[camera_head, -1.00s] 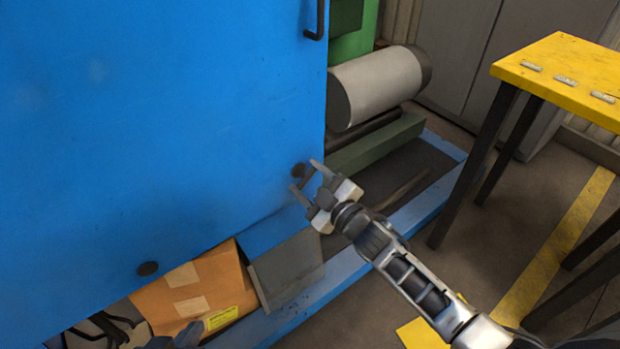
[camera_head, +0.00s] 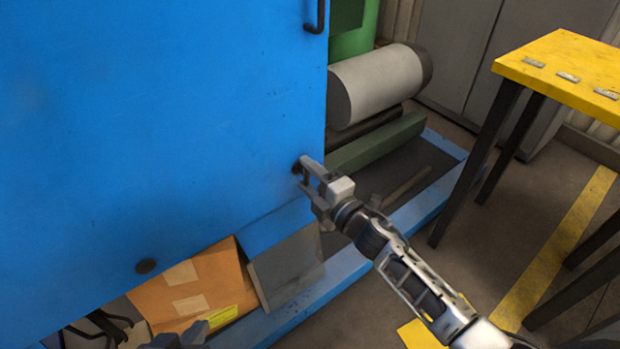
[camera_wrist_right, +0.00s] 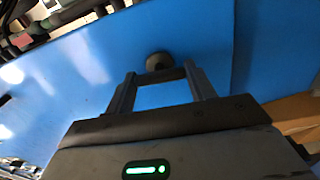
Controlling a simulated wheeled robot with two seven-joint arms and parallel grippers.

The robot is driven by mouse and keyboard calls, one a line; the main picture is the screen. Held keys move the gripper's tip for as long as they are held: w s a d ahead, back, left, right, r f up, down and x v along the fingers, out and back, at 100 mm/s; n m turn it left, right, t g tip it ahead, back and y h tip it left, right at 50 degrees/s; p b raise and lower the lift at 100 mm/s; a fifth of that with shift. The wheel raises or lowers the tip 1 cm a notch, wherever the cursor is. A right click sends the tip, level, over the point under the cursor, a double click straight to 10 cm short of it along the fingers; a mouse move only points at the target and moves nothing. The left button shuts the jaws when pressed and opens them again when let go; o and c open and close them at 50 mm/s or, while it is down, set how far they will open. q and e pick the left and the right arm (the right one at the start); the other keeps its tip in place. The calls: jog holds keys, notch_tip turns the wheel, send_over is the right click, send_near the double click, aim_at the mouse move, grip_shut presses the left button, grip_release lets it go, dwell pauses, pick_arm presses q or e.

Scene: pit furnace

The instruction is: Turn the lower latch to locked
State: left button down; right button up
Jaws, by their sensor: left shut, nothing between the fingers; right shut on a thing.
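The lower latch (camera_head: 297,168) is a small dark piece near the right edge of the blue panel (camera_head: 180,120). My right gripper (camera_head: 305,172) is at it, shut on the latch's bar, and covers most of it in the head view. In the right wrist view, the latch's round dark hub (camera_wrist_right: 159,62) lies just beyond my right fingertips (camera_wrist_right: 160,82), with a dark bar between them. Whether the latch is at locked cannot be told. My left gripper (camera_head: 182,337) shows only partly at the bottom edge, low in front of the cardboard box, with its fingers unclear.
A black handle (camera_head: 318,18) is higher on the panel's right edge. A dark round knob (camera_head: 147,266) is at lower left. A cardboard box (camera_head: 200,285) and a grey plate (camera_head: 288,268) sit below.

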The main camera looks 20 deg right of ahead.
pick_arm(q)
jog(key=shift+s+f, duration=0.1)
jog(key=shift+f, duration=0.2)
pick_arm(e)
jog(key=shift+n, duration=0.4)
pick_arm(q)
jog(key=shift+r, duration=0.1)
pick_arm(e)
jog(key=o, duration=1)
pick_arm(q)
jog(key=shift+a+r+p, duration=0.2)
jog(key=shift+r+p, duration=0.1)
jog(key=shift+r, duration=0.25)
jog(key=shift+a+r+p, duration=0.15)
jog(key=shift+r+p, duration=0.1)
jog(key=shift+r, duration=0.25)
pick_arm(e)
jog(key=v, duration=1.6)
